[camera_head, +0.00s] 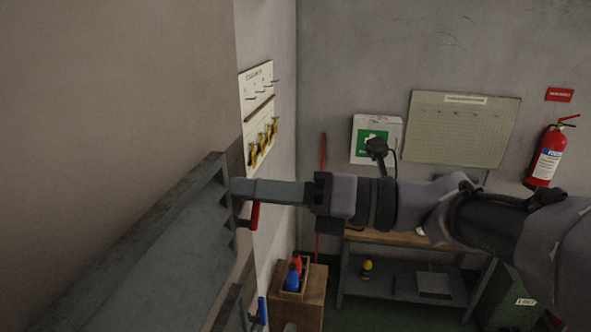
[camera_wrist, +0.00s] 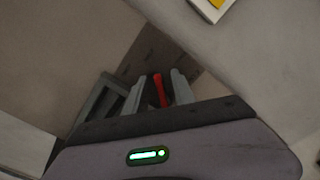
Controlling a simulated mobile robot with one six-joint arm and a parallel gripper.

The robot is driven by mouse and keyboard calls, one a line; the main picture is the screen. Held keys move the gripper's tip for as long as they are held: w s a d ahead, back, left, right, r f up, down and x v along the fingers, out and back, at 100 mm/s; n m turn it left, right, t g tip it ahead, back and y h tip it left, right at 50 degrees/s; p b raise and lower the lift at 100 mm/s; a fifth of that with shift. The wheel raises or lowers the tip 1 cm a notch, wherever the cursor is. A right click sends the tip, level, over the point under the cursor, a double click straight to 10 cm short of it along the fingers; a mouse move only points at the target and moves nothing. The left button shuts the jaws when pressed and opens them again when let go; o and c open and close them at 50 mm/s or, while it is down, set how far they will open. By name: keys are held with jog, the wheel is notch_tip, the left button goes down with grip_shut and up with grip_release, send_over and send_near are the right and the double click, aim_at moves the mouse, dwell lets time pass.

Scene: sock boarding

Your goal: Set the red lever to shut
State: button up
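The red lever (camera_head: 255,215) shows below my gripper (camera_head: 240,191) in the head view, beside the grey metal frame on the left; its upper part is hidden behind the fingers. In the wrist view the red lever (camera_wrist: 160,90) stands between the two fingers of my gripper (camera_wrist: 158,91). The fingers are apart, with a gap visible on each side of the lever, so the gripper is open around it. I cannot tell whether either finger touches it.
A grey toothed metal frame (camera_head: 150,270) fills the lower left. A blue handle (camera_head: 262,311) is below the red lever. A wooden box with bottles (camera_head: 293,275) and a workbench (camera_head: 400,238) stand behind. A tool board (camera_head: 262,140) hangs on the wall.

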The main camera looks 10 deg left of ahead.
jog(key=shift+d, duration=0.15)
grip_shut()
jog(key=n+b, duration=0.1)
jog(key=b, duration=0.1)
jog(key=s+n+b, duration=0.1)
jog(key=n, duration=0.1)
jog(key=shift+s+n+b, duration=0.15)
jog(key=shift+n+b, duration=0.15)
jog(key=shift+b, duration=0.05)
jog(key=shift+s+r+n+b, duration=0.2)
jog(key=shift+n+b, duration=0.2)
jog(key=shift+n, duration=0.2)
jog(key=shift+r+n, duration=0.3)
